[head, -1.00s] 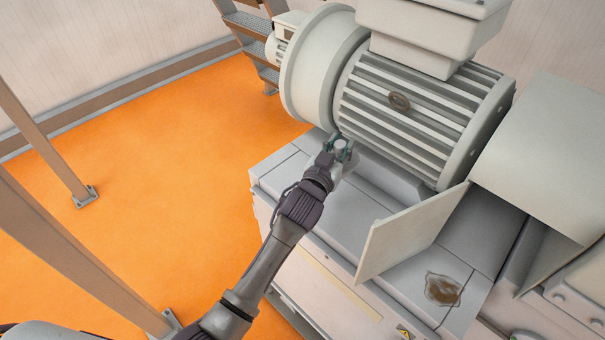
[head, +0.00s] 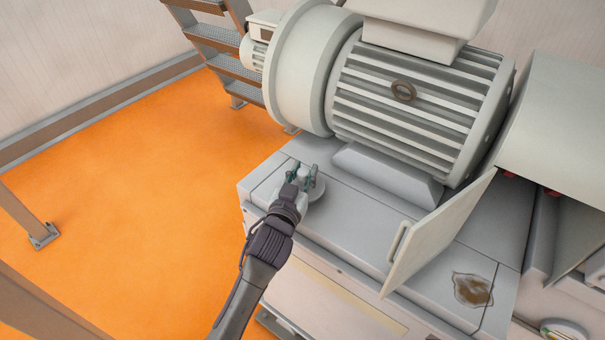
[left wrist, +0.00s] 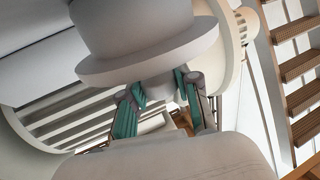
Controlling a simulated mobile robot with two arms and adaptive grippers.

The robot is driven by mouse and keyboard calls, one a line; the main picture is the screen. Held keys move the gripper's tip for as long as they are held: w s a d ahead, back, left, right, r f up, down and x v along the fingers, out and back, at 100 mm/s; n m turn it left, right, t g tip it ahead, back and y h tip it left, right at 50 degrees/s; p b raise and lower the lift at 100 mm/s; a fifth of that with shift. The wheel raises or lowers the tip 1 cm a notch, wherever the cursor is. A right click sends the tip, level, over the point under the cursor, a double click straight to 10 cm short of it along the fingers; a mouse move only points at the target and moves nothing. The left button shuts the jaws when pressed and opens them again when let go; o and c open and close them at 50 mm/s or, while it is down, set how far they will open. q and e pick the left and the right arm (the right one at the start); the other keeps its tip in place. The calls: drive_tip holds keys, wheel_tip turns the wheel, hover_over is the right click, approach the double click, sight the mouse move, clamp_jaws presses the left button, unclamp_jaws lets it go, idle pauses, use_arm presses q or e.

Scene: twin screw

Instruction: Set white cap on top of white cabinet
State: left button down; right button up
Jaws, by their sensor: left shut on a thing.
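The white cap (head: 316,190) is a round pale piece in my left gripper (head: 304,172), partly hidden by the fingers and wrist. In the left wrist view the cap (left wrist: 150,62) shows as a wide flange with a thick round body, its narrow stem between the green-padded fingers. The gripper is shut on that stem. The white cabinet (head: 352,222) is the long pale base under the motor. The cap appears over the left part of its top, in front of the motor; I cannot tell whether it touches. My right gripper is not in view.
The large finned motor (head: 410,110) stands behind the cap. An open panel (head: 440,235) sticks up to the right, with a brown stain (head: 472,290) beyond it. Metal stairs (head: 215,45) stand at the back left. Cabinet top between gripper and panel is clear.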

use_arm(q)
drive_tip(key=shift+s+d, duration=0.1)
drive_tip(key=shift+s, duration=0.05)
drive_tip(key=c, duration=0.8)
unclamp_jaws()
drive_tip(key=shift+f, duration=0.2)
drive_tip(key=shift+r, duration=0.1)
drive_tip(key=shift+r, duration=0.3)
drive_tip(key=shift+b+v, duration=0.55)
drive_tip(key=shift+v, duration=5.4)
drive_tip(key=shift+f, duration=0.1)
